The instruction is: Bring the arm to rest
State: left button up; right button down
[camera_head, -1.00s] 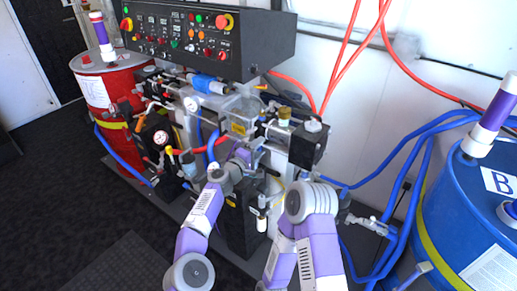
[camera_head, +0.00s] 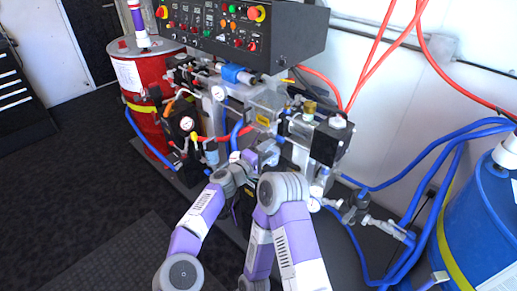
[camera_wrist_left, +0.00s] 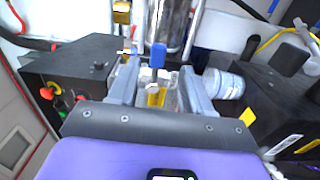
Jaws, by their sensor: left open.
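My left gripper (camera_head: 268,154) is at the front of the foam proportioner, below its clear block (camera_head: 268,102). Its fingers are small and partly lost against the machine's fittings in the head view. In the left wrist view the left gripper (camera_wrist_left: 158,88) has its two grey fingers spread apart. A blue-topped fitting (camera_wrist_left: 158,54) and a yellow part (camera_wrist_left: 156,95) show between and beyond the fingers; I cannot tell whether they touch. My other arm's purple and white links (camera_head: 293,235) rise in front of the machine, and its gripper cannot be made out.
A black control panel (camera_head: 300,32) overhangs the machine. A red drum (camera_head: 140,85) stands left and a blue drum (camera_head: 485,225) right. Blue hoses (camera_head: 410,170) and red hoses (camera_head: 385,50) run at the right. The dark floor (camera_head: 70,190) at the left is clear.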

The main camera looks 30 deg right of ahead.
dwell(0.5)
pick_arm(q)
jog(key=s+a+f+m+g+y+p, duration=0.1)
jog(key=s+a+f+y+p, duration=0.3)
jog(key=a+f, duration=0.85)
jog(key=s+a+f+g+y+p, duration=0.15)
jog(key=s+a+f+y, duration=0.35)
jog(key=a+f, duration=0.8)
jog(key=s+a+y+p, duration=0.2)
jog(key=s+a, duration=0.8)
jog(key=a, duration=0.3)
jog(key=s+a+r+n+g+y+p, duration=0.1)
jog(key=s+a+y+p, duration=0.1)
jog(key=s+a, duration=0.8)
jog(key=a, duration=0.3)
jog(key=shift+s, duration=0.25)
jog(key=shift+a, duration=0.1)
